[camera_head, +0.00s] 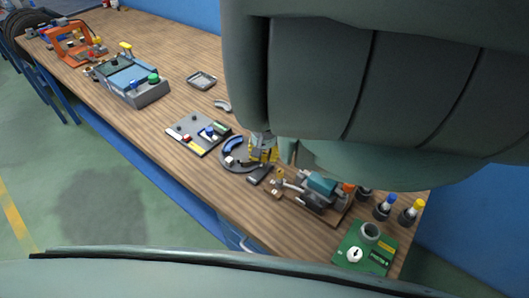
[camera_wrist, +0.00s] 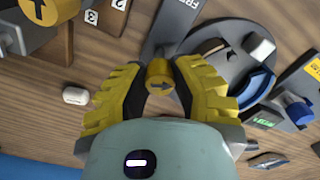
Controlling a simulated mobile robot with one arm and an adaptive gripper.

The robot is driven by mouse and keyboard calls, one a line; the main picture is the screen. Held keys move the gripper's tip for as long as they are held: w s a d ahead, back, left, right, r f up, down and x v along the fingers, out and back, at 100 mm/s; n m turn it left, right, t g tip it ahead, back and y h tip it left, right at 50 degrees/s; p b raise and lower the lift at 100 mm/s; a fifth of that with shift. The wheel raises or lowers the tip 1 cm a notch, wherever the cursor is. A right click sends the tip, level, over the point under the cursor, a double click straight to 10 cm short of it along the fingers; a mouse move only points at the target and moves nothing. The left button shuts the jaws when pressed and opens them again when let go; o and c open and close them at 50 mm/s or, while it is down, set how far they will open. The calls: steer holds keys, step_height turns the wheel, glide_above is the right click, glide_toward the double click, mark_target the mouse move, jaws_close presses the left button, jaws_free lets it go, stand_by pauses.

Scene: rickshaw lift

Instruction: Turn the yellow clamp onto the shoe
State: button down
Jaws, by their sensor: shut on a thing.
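In the head view my gripper (camera_head: 263,150) is over the right side of the round dark fixture. A grey bar (camera_wrist: 172,30) marked "FREE" lies just beyond the clamp. A blue curved piece (camera_wrist: 254,84), which looks like the shoe, lies on the round fixture to the right; it also shows in the head view (camera_head: 233,144). My arm hides part of the bench.
A grey board with small parts (camera_head: 198,134) lies left of the round fixture. A machine with a teal body (camera_head: 320,185) stands close on the right. A green board (camera_head: 362,250) is at the near right corner. Bare wood shows behind the round fixture.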

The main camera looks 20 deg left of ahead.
steer(key=shift+w+m+p, duration=0.15)
steer(key=shift+m+p, duration=0.35)
steer(key=shift+m, duration=1.4)
steer(key=c, duration=0.7)
jaws_free()
steer(key=shift+c, duration=0.2)
